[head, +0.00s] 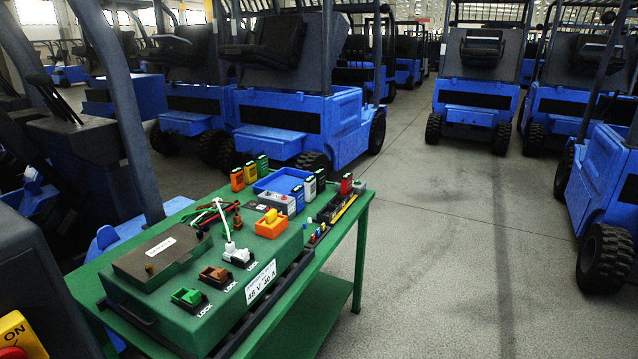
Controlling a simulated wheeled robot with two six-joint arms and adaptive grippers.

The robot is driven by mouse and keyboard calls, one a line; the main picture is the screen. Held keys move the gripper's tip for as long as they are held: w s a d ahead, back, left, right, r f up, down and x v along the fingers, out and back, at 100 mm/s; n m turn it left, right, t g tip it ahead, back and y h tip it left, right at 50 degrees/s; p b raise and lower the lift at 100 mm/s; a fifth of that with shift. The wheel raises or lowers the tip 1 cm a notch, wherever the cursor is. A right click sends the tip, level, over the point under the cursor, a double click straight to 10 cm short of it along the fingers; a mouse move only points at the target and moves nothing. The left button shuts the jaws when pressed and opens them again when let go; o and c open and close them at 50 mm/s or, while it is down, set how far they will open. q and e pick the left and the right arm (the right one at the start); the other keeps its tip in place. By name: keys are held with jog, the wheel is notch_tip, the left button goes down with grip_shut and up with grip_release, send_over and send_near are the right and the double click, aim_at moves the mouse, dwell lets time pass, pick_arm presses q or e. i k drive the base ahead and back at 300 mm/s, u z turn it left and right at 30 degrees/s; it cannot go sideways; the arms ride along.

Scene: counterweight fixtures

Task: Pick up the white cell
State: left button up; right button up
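Several small upright cells stand at the far end of the green table (341,232). A pale, whitish cell (310,189) stands just right of the blue tray, between a blue cell (299,197) and a green cell (320,180). It is small here, and I cannot be sure that it is the white cell. Neither of my grippers is in view.
A large green case (190,328) with coloured connectors fills the near end.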

aim_at(310, 182)
jog(key=z, duration=1.15)
jog(key=i, duration=2.55)
jog(key=u, duration=2.25)
